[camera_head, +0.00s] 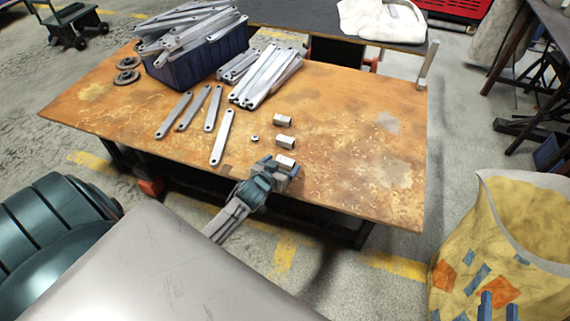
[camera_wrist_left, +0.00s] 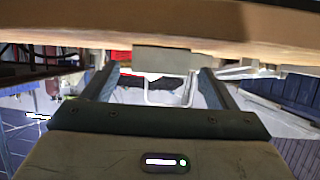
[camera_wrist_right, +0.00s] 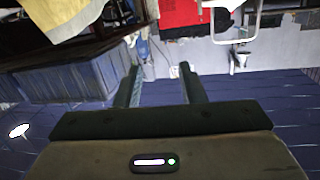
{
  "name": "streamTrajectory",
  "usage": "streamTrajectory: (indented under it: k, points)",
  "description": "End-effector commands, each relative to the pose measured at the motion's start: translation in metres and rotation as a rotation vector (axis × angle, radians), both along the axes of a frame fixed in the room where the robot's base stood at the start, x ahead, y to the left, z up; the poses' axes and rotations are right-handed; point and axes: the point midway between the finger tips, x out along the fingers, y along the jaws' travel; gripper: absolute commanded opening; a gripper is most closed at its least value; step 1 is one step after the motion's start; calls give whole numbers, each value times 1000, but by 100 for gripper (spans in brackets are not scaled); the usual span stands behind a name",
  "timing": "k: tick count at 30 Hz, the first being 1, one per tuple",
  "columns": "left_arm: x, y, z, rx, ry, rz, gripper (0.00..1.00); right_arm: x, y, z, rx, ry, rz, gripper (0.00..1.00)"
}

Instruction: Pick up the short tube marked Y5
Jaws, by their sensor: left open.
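Several short pale metal items lie on the rusty table (camera_head: 340,100), among them three short tubes: the far one (camera_head: 282,120), the middle one (camera_head: 285,141) and the near one (camera_head: 285,161). No Y5 mark is readable on any of them. My left gripper (camera_head: 283,169) is open at the near tube, by the table's front edge.
A small nut (camera_head: 255,138) lies left of the tubes. Flat metal bars (camera_head: 222,138) lie further left, with a stack of bars (camera_head: 266,78) behind. A blue bin (camera_head: 205,62) overflows with bars. A yellow sack (camera_head: 470,240) stands at the right.

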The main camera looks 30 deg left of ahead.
Motion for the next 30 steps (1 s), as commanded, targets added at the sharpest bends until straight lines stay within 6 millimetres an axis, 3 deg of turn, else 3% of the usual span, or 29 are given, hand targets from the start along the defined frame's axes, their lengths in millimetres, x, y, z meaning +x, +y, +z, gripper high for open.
streamTrajectory:
  k: [6,14,22,30]
  points:
    - [20,2,-9,0,0,0,80,9,-2,25,-10,-140,-9,36]
    - [22,3,-9,1,0,-1,80,10,-3,29,-11,-156,-10,36]
    - [22,3,-9,1,1,0,31,10,-3,28,-11,-155,-10,36]
    - [22,3,-9,1,0,-1,31,10,-2,28,-10,-154,-10,36]
